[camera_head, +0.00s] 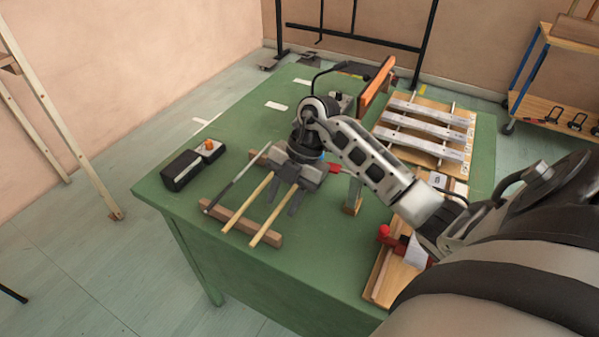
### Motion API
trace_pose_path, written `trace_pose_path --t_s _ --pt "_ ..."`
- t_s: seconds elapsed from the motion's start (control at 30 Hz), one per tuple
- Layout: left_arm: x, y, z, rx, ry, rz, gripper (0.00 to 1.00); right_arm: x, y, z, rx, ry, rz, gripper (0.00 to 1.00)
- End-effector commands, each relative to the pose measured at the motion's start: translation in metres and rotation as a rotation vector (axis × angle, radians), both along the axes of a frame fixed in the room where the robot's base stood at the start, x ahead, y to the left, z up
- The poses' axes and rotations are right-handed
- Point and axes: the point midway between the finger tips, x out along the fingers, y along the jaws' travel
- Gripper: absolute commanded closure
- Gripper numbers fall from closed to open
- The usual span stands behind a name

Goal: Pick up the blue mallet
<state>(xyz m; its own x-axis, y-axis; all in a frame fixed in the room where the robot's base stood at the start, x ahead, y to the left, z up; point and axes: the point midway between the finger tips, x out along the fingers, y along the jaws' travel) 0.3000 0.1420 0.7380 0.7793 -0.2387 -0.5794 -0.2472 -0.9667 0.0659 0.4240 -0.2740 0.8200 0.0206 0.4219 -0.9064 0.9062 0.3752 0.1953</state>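A patch of blue (317,157), which seems to be the blue mallet's head, shows just behind my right gripper on the green table (330,250). Two pale wooden sticks (247,203) (268,226) lie side by side across a brown wooden bar, with their far ends hidden under the gripper. The right-hand stick lines up with the blue patch. My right gripper (284,199) is low over the sticks, its two dark fingers apart, with the right-hand stick seen between them. I cannot tell whether they touch it. My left gripper is out of view.
A thin dark rod (232,184) lies left of the sticks. A black box (182,170) with an orange knob stands further left. A red piece (336,168) is right of the gripper. Metal bars on a wooden frame (425,130) fill the back right.

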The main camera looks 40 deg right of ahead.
Motion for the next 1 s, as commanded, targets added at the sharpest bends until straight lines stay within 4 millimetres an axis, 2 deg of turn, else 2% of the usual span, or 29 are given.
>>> trace_pose_path --t_s 0.2,0.23,0.33,0.37,0.77,0.87,1.0 --pt "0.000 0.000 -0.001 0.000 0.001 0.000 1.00 0.000 0.000 -0.002 -0.001 0.000 0.000 0.65" --pt "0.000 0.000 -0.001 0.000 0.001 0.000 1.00 0.000 0.000 -0.002 -0.001 0.000 0.000 0.68" --pt "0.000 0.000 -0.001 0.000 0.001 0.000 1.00 0.000 0.000 -0.002 -0.001 0.000 0.000 0.95" --pt "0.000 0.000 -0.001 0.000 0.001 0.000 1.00 0.000 0.000 -0.002 0.000 0.000 0.000 1.00" --pt "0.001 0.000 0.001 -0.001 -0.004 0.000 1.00 0.000 0.000 0.001 -0.001 -0.001 0.001 1.00" --pt "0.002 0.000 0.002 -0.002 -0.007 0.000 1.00 0.000 0.000 0.007 -0.001 -0.001 0.001 1.00" --pt "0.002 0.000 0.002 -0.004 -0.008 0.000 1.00 0.001 0.000 0.026 -0.002 -0.005 0.001 1.00"
